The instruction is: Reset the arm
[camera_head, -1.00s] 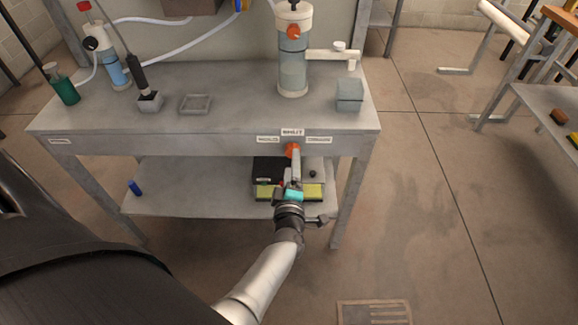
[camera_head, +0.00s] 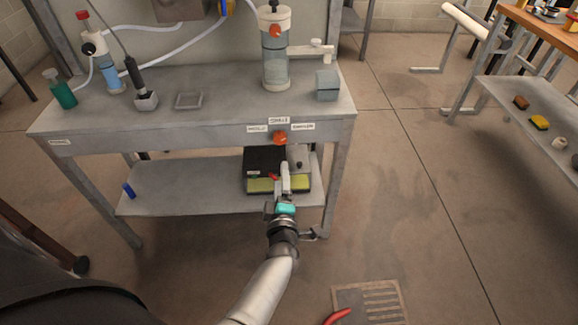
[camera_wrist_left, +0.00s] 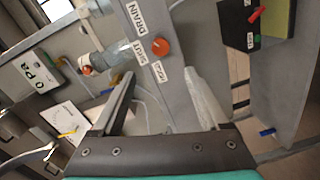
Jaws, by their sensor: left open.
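My left gripper (camera_head: 284,180) is in front of the lower shelf of the grey workbench, below the orange knob (camera_head: 280,138) on the bench's front edge. In the left wrist view its two fingers stand wide apart with nothing between them (camera_wrist_left: 163,95). The orange knob also shows in the wrist view (camera_wrist_left: 159,47), beyond the fingers and apart from them, among labels that include SHUT and DRAIN. My right gripper is not in view.
The bench top (camera_head: 215,125) carries a clear cylinder (camera_head: 276,60) and a grey block (camera_head: 327,85). A black and yellow box (camera_head: 262,170) sits on the lower shelf (camera_head: 170,195). Another table (camera_head: 535,95) stands at the right.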

